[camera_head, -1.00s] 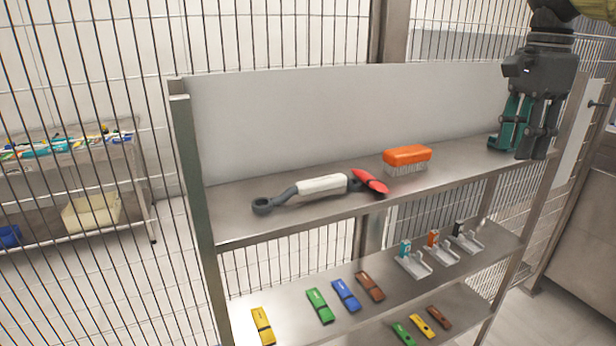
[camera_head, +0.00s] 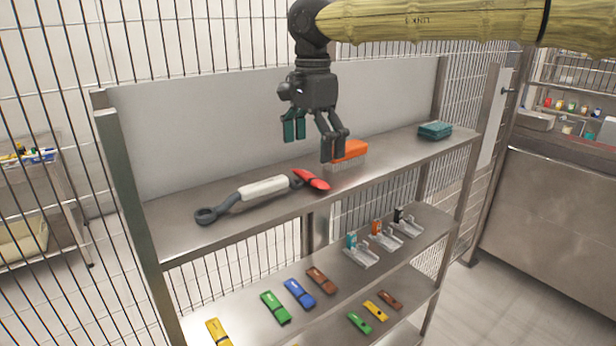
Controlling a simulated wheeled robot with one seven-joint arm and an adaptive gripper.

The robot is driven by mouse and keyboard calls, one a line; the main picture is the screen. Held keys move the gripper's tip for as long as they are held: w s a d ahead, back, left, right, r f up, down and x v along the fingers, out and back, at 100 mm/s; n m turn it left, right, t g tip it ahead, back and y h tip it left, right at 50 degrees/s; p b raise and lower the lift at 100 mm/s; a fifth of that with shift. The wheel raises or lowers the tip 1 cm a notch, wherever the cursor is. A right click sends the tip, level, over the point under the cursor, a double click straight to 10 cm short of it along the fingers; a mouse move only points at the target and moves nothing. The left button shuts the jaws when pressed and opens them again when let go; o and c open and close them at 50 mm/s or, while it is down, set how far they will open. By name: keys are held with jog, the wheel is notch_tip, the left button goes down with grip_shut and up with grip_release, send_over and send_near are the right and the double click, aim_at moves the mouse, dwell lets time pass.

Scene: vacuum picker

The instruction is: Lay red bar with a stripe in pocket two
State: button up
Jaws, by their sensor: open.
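A reddish-brown bar (camera_head: 321,280) with a dark band lies on the middle shelf, at the right end of a row with blue, green and yellow bars. A smaller reddish-brown bar (camera_head: 390,300) lies on the lower shelf; its markings are too small to tell. Three grey pocket holders stand on the middle shelf to the right: one with a teal tab (camera_head: 362,260), one with an orange tab (camera_head: 386,242), one with a black tab (camera_head: 408,230). No bar shows in them, and no pocket numbers are readable. My gripper (camera_head: 313,143) is open and empty, pointing down above the top shelf.
The top shelf (camera_head: 178,233) holds a grey-and-white tool (camera_head: 262,188) with a red end (camera_head: 311,179), an orange brush (camera_head: 349,151) and a teal block (camera_head: 435,130). A back panel (camera_head: 200,130) and wire fence stand behind. Shelf posts (camera_head: 130,190) bound the sides.

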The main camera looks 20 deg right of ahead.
aim_at(311, 175)
jog(key=shift+w+f+p, duration=0.15)
jog(key=shift+f+p, duration=0.25)
jog(key=shift+f, duration=1)
jog(key=shift+w+f+p, duration=0.1)
jog(key=shift+f+p, duration=0.3)
jog(key=shift+f, duration=1)
jog(key=c, duration=0.9)
